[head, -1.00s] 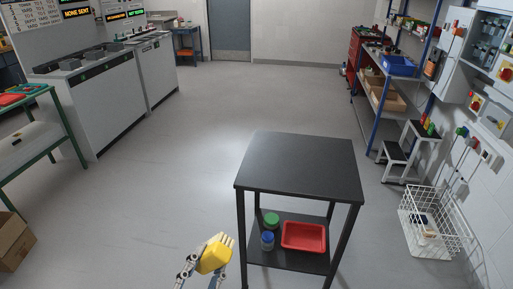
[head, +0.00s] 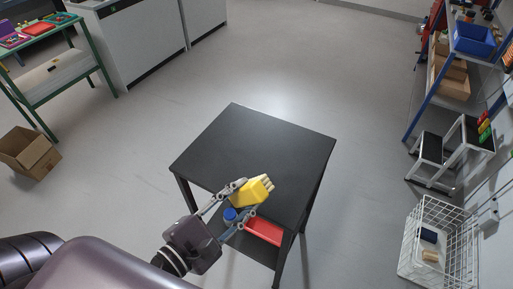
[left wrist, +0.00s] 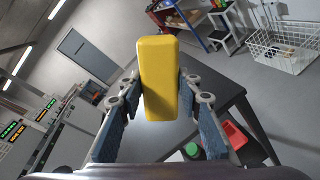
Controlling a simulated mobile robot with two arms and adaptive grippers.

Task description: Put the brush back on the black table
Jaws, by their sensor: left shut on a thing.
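The brush has a yellow block body (head: 250,192) with pale bristles at its right end. My left gripper (head: 239,197) is shut on it, and the yellow body also stands between the fingers in the left wrist view (left wrist: 165,75). In the head view the brush overlaps the front part of the black table (head: 262,144). It appears held above or just in front of the tabletop; the exact height is hard to tell. The tabletop is bare. My right gripper is not in view.
The table's lower shelf holds a red tray (head: 264,232) and a blue-lidded jar (head: 230,214); a green lid (left wrist: 192,150) shows in the wrist view. A white wire basket (head: 437,240) stands at right, a cardboard box (head: 28,152) at left. The floor around the table is clear.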

